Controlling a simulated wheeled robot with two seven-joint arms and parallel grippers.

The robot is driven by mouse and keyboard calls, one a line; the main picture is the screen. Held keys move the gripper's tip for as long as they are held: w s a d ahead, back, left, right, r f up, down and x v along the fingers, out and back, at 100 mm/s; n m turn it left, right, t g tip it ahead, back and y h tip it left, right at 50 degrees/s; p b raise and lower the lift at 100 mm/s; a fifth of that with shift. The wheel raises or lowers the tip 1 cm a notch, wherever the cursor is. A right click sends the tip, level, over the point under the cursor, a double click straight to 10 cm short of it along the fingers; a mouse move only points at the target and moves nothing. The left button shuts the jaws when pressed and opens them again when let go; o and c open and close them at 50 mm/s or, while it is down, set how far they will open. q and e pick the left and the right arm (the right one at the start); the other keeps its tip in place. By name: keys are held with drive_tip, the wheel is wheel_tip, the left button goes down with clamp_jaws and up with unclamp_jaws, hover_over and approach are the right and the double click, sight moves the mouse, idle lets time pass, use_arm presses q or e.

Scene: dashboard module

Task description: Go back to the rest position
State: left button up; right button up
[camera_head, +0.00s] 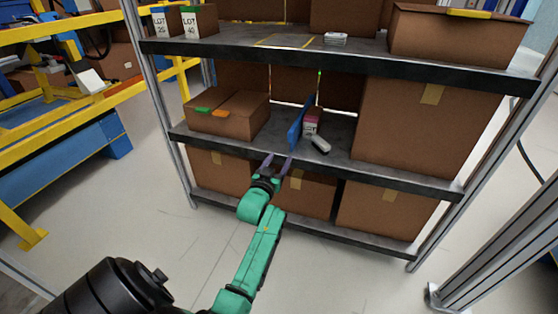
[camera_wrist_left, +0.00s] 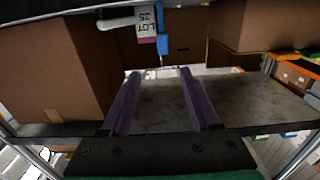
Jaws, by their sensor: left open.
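My left gripper (camera_head: 277,163) is open and empty at the front edge of the middle shelf (camera_head: 345,160). In the left wrist view its two purple fingers (camera_wrist_left: 160,75) stand apart over the bare shelf top (camera_wrist_left: 235,98), with nothing between them. Beyond the fingertips are a small white and pink box (camera_wrist_left: 147,22) marked LOT 25 and a thin blue piece (camera_wrist_left: 161,40). In the head view the box (camera_head: 312,121) and the blue piece (camera_head: 299,125) stand on the middle shelf, with a grey-white handheld object (camera_head: 320,144) in front. My right gripper is not in view.
More cartons (camera_head: 385,208) sit below. A metal upright (camera_head: 168,110) borders the rack. Yellow rails (camera_head: 75,28) are at left. The floor in front is clear.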

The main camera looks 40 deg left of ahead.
use_arm(q)
drive_tip(key=shift+s, duration=0.1)
